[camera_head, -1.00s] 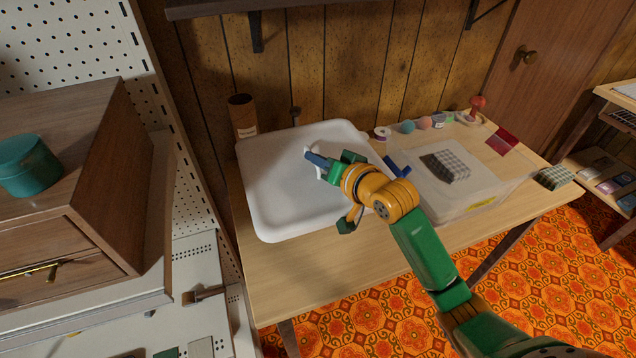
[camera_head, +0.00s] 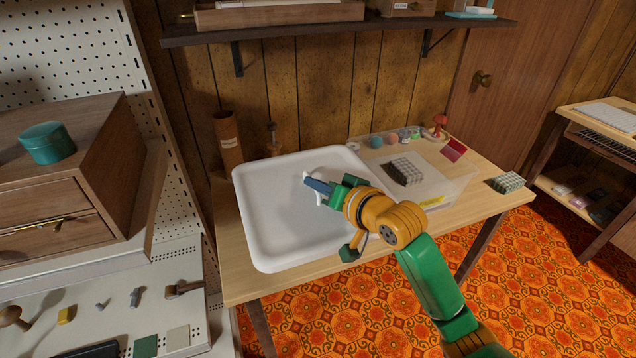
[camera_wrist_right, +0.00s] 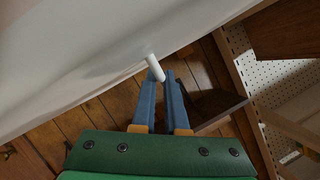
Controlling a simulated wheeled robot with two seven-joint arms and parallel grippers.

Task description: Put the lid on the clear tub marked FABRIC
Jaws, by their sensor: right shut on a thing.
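The lid (camera_head: 275,215) is a wide white rounded rectangle on the left of the table in the head view. My right gripper (camera_head: 320,187) is shut on the small white handle at the lid's middle. The right wrist view shows the handle (camera_wrist_right: 154,68) between the blue fingertips, with the pale lid surface (camera_wrist_right: 70,50) beside it. The lid looks held above the table. The clear tub (camera_head: 457,190) stands uncovered to the right, partly hidden by my right arm. It has a yellow label (camera_head: 432,202), too small to read, and grey checked cloth (camera_head: 405,171) inside. My left gripper is not in view.
A cardboard tube (camera_head: 228,142) stands behind the lid. Several small sewing items and a red case (camera_head: 453,150) lie behind the tub. A checked stack (camera_head: 507,182) is at the table's right end. A wall shelf (camera_head: 340,30) hangs above, and a wooden chest (camera_head: 70,190) stands left.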

